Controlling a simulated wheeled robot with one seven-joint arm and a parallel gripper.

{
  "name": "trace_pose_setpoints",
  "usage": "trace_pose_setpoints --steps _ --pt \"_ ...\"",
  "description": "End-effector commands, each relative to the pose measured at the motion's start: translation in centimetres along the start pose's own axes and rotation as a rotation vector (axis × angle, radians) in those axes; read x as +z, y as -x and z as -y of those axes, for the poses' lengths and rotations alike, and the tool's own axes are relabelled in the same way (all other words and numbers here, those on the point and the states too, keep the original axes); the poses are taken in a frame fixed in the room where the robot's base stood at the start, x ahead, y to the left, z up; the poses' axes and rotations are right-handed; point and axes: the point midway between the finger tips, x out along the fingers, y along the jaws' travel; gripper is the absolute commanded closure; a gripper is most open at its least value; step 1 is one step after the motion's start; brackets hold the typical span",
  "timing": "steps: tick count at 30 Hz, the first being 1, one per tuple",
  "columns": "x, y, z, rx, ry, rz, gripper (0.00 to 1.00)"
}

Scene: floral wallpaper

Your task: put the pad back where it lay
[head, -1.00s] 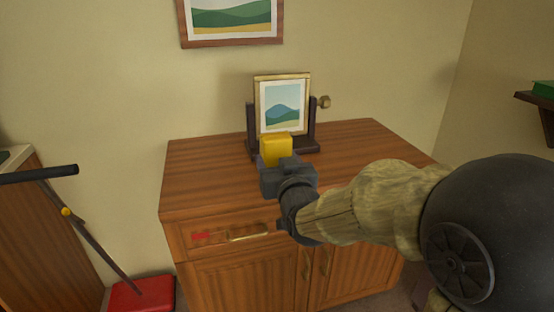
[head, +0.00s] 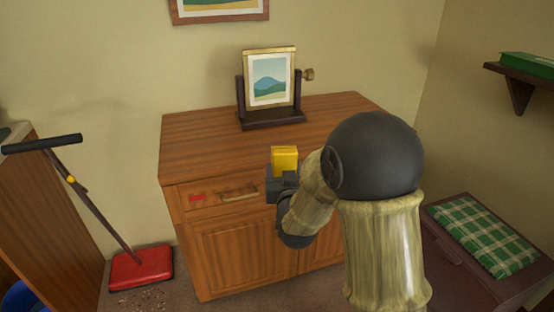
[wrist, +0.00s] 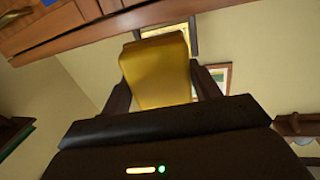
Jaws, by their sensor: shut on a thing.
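The yellow pad (head: 284,157) is held upright in my gripper (head: 283,175), which is shut on it. In the head view the pad shows in front of the wooden cabinet's front edge, and its lower part is hidden by the jaws. In the wrist view the pad (wrist: 157,72) stands between the two dark fingers (wrist: 162,92). A tilting picture in a dark stand (head: 270,80) stands on the cabinet top (head: 205,130), behind the pad and apart from it.
A red-headed floor sweeper (head: 140,268) leans at the left, with crumbs on the floor beside it. A green plaid cushion (head: 482,235) lies on a dark chest (head: 450,255) at the right. A wall shelf (head: 520,75) bears a green box (head: 528,66). Much of the cabinet top is bare.

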Motion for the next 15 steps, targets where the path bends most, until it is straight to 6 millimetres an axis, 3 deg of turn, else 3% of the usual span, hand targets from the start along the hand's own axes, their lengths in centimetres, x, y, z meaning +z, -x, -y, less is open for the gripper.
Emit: trace_pose_setpoints --steps 8,15 --pt "8.2 -0.4 -3.6 0.133 0.006 0.011 0.57" --pt "15.6 1.3 -7.3 0.257 0.017 0.007 0.57"
